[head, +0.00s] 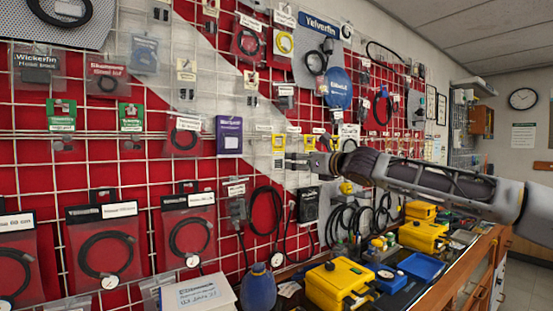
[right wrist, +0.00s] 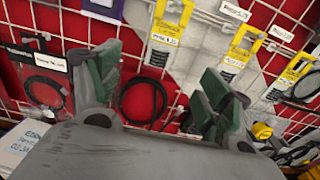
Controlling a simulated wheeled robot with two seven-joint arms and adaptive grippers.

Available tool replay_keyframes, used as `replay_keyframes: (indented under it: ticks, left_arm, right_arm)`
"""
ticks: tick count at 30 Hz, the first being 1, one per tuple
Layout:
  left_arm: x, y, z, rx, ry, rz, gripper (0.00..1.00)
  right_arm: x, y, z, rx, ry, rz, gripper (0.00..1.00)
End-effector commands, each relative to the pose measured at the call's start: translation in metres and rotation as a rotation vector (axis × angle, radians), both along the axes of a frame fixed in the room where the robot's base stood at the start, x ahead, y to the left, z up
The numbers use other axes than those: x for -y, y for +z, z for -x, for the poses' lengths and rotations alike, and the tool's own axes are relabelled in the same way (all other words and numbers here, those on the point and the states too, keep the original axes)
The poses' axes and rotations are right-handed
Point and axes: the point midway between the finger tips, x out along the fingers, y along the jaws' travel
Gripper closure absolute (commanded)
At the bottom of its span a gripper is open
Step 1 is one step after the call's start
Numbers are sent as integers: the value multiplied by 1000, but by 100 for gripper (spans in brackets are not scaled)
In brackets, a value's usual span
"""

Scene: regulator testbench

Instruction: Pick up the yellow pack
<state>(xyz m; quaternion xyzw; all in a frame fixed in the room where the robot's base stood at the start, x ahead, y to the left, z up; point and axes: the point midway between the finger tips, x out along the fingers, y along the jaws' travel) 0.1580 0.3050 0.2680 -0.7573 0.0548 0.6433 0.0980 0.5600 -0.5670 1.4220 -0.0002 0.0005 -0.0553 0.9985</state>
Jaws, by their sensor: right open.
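Several packs with yellow cards hang on the wire grid. In the head view one yellow pack (head: 278,142) hangs just left of my right gripper (head: 318,162), and another yellow-topped pack (head: 309,141) hangs just above it. In the right wrist view a yellow pack (right wrist: 170,22) is at the top middle, a second yellow pack (right wrist: 243,45) is to its right, and a third (right wrist: 281,74) is lower right. My right gripper (right wrist: 163,88) is open, its green-padded fingers wide apart with nothing between them. I cannot tell which yellow pack is meant. My left gripper is not in view.
A purple box (head: 229,136) hangs left of the yellow packs. Coiled black cables (head: 266,211) hang below. Yellow cases (head: 341,285) and a blue tray (head: 422,267) stand on the bench. A blue bottle (head: 258,288) stands at the front.

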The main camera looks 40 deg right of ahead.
Motion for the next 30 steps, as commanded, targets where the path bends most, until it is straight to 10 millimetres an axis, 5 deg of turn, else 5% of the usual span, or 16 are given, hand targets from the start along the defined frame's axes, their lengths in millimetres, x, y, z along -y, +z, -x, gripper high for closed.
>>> replay_keyframes:
  ticks: [14,30]
  left_arm:
    - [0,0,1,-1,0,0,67]
    - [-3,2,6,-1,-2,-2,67]
  right_arm:
    - [0,0,-3,0,1,0,21]
    - [3,0,-32,-1,2,-2,21]
